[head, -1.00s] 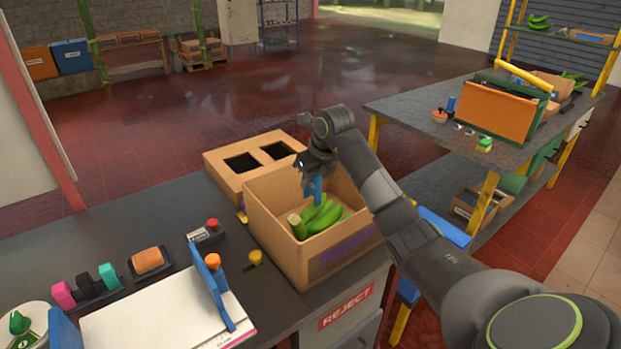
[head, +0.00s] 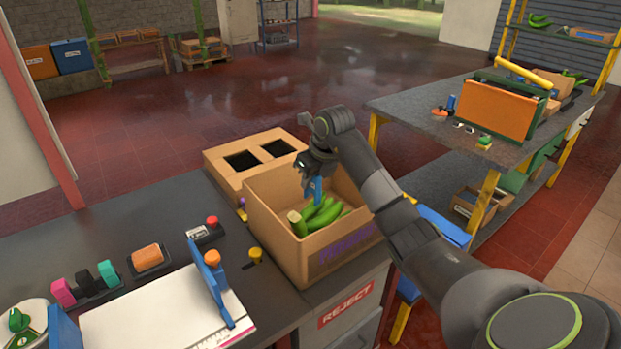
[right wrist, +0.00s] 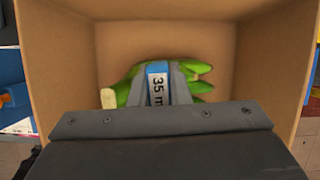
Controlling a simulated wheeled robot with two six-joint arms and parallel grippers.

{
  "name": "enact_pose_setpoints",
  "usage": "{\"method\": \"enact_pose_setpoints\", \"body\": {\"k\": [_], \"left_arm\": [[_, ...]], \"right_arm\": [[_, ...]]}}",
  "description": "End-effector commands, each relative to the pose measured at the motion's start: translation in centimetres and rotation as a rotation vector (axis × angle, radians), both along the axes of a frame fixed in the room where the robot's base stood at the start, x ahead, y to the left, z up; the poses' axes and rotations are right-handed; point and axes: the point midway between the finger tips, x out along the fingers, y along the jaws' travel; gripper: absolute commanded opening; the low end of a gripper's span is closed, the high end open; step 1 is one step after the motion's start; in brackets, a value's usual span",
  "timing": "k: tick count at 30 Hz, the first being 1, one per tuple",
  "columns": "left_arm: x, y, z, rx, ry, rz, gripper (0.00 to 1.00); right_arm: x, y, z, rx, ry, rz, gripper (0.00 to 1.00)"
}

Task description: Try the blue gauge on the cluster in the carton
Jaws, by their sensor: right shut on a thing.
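The blue gauge (head: 314,188) is in my right gripper (head: 316,175), which points down into the open carton (head: 341,256). In the right wrist view the gauge (right wrist: 158,87) sits between the two fingers, with a white label reading "35 m". The green banana cluster (head: 326,217) lies in the carton, its pale cut stem end toward the left. The gauge's lower end is at the cluster; I cannot tell whether they touch. The cluster (right wrist: 200,84) shows on both sides of the fingers in the wrist view. My left gripper is not in view.
A box with two dark openings (head: 232,172) stands behind the carton. Left of it on the bench are a red button (head: 211,221), a white board with a blue bar (head: 160,318), and pink, black and teal blocks in a holder (head: 88,287). The carton walls surround my right gripper.

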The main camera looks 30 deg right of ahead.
Motion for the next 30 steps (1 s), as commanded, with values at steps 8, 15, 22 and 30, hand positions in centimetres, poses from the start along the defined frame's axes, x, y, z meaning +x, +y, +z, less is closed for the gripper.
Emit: {"method": "enact_pose_setpoints", "body": {"k": [8,15,22,30], "left_arm": [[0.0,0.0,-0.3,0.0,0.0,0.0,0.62],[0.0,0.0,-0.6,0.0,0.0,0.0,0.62],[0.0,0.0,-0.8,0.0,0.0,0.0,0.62],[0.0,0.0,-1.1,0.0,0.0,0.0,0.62]], "right_arm": [[0.0,0.0,-0.5,0.0,0.0,0.0,0.0],[0.0,0.0,-0.8,0.0,0.0,0.0,0.0],[0.0,0.0,-1.1,0.0,0.0,0.0,0.0],[0.0,0.0,-1.5,0.0,0.0,0.0,0.0]]}}
